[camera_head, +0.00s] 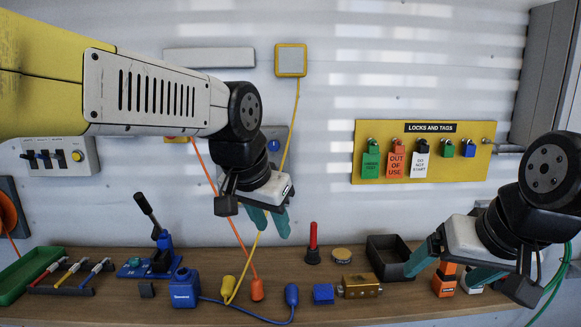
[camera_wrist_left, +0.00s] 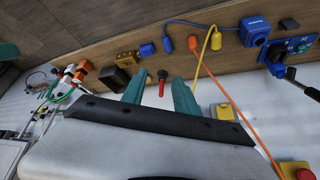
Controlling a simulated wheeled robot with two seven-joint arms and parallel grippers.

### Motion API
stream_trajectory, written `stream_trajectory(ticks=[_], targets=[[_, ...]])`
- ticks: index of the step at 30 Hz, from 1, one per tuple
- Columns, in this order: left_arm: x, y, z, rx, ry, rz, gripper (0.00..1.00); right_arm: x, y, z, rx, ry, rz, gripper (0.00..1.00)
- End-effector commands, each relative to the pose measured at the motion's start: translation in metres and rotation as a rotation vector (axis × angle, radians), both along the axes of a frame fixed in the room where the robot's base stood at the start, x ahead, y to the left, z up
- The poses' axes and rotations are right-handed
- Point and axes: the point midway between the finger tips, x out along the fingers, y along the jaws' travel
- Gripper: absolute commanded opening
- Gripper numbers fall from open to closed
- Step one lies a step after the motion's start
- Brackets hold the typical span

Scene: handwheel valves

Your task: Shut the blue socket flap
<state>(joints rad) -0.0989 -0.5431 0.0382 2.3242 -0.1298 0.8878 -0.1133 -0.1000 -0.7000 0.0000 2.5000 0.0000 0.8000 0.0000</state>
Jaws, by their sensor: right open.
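A blue socket box (camera_head: 185,288) stands on the bench at the left; it also shows at the top right of the left wrist view (camera_wrist_left: 254,31). It has pale lettering on its face. I cannot tell whether its flap is raised or down. My left gripper (camera_head: 269,222) is open and empty, in front of the wall, above and right of the blue box and well apart from it. Its teal fingers show apart in the left wrist view (camera_wrist_left: 158,95).
Blue, yellow and orange cables with a blue plug (camera_head: 292,294), a yellow plug (camera_head: 228,287) and an orange plug (camera_head: 257,290) lie right of the box. A blue lever device (camera_head: 160,257) stands behind it. A red-handled tool (camera_head: 312,245) and black tray (camera_head: 388,250) are further right.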

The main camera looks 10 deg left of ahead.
Motion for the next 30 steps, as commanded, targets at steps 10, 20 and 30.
stream_trajectory(ticks=[10, 20, 30], targets=[[0.160, 0.025, 0.062, 0.570, 0.140, -0.441, 0.36, 0.000, 0.000, 0.000, 0.000, 0.000, 0.000, 0.87], [0.277, 0.036, 0.076, 0.896, 0.281, -0.673, 0.36, 0.000, 0.000, 0.000, 0.000, 0.000, 0.000, 0.87], [0.300, 0.050, 0.058, 0.942, 0.312, -0.702, 0.36, 0.000, 0.000, 0.000, 0.000, 0.000, 0.000, 0.87]])
